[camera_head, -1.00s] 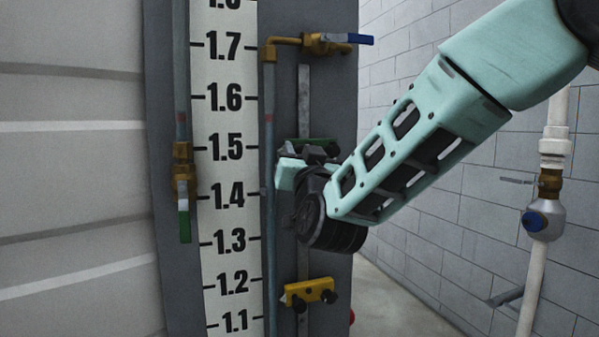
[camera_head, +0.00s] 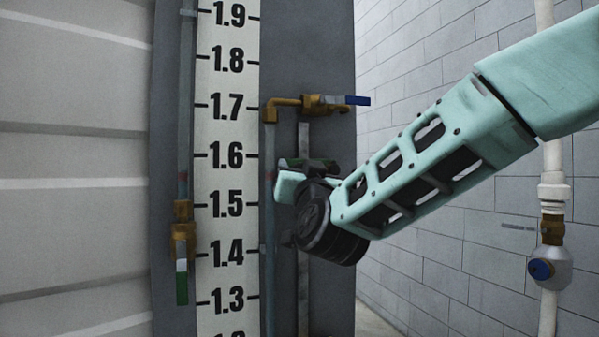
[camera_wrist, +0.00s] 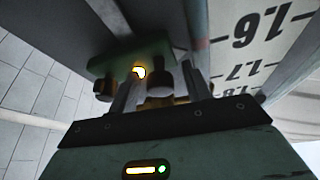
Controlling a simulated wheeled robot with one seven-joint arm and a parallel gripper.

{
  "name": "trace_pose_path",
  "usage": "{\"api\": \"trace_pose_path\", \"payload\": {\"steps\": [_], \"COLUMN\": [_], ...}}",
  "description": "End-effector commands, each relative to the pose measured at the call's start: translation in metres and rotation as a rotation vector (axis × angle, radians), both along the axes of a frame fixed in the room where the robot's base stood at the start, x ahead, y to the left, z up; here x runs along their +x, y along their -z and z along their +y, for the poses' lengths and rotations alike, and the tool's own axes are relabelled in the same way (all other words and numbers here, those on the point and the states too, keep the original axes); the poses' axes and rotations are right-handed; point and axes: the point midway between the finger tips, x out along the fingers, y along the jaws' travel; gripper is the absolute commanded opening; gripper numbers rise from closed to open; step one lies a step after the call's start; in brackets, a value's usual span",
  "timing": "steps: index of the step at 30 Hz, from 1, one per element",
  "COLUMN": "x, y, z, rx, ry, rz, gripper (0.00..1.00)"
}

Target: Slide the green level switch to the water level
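The green level switch (camera_head: 322,163) sits on the vertical grey rail, just below the 1.6 mark. In the wrist view the green switch (camera_wrist: 130,57) is a block with dark knobs on its near side. My gripper (camera_wrist: 160,92) points up at it from below, its fingers apart with a dark knob between them. The fingers seem to reach the switch, but contact is hard to see. The thin sight tube (camera_head: 269,210) left of the rail has a reddish mark near 1.55, probably the water level.
A white scale board (camera_head: 228,180) with black numbers stands left of the tube. A brass valve with a blue handle (camera_head: 357,101) is above the switch. Another brass valve with a green handle (camera_head: 182,289) is on the left tube. A white pipe (camera_head: 552,190) runs along the right wall.

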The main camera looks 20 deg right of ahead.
Motion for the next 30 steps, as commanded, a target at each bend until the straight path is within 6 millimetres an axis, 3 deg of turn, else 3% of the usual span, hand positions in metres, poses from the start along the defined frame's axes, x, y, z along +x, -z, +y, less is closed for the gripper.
{"api": "trace_pose_path", "payload": {"steps": [8,21,30], "x": [-0.019,-0.112,-0.154], "y": [0.012,0.051,0.064], "z": [0.003,0.013,0.018], "rx": [0.001,0.002,0.001], "ry": [-0.004,-0.004,-0.002], "rz": [0.0,-0.002,0.0], "gripper": [0.49,0.49,0.49]}}
